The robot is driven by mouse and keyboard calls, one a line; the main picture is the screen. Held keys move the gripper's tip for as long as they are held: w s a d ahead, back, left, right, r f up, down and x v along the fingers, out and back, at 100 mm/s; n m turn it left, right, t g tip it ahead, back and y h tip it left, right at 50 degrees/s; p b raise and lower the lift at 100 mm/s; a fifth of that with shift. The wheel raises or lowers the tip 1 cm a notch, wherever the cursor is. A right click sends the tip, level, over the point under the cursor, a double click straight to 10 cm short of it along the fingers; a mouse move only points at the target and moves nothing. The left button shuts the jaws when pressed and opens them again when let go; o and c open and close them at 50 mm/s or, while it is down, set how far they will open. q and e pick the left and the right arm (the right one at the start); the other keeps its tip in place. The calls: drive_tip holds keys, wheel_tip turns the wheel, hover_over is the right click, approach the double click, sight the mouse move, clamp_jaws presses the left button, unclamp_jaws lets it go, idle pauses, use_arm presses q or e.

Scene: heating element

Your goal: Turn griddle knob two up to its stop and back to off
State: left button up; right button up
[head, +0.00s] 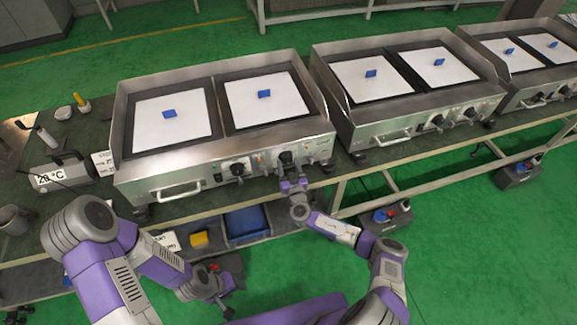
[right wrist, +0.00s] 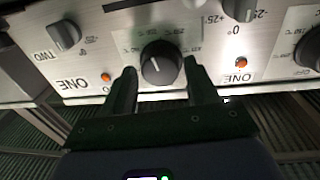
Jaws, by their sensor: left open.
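The nearest griddle (head: 150,181), a steel box with two white plates, has two black front knobs. The right gripper (head: 291,182) is at its right-hand knob (head: 286,157); the other knob (head: 237,169) is clear. In the right wrist view, a black round knob (right wrist: 161,64) with a white pointer mark sits between the fingers of the right gripper (right wrist: 159,85). The fingers are apart, one on each side, with a narrow gap showing at the left. Contact at the right finger is unclear. My left gripper (head: 226,308) is open, low in front of the bench, away from the griddle.
The right wrist view shows a smaller knob (right wrist: 65,35) at left, another (right wrist: 240,8) above right, and small orange lamps (right wrist: 105,76). A second griddle (head: 385,130) stands to the right. A blue bin (head: 247,224) sits on the shelf below. A handle (head: 180,190) sticks out in front.

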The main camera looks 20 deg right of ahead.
drive_tip(key=shift+o, duration=1)
drive_tip(key=s+p, duration=0.1)
drive_tip(key=s, duration=0.6)
drive_tip(key=shift+s+a+p, duration=0.2)
drive_tip(key=shift+s+p, duration=0.1)
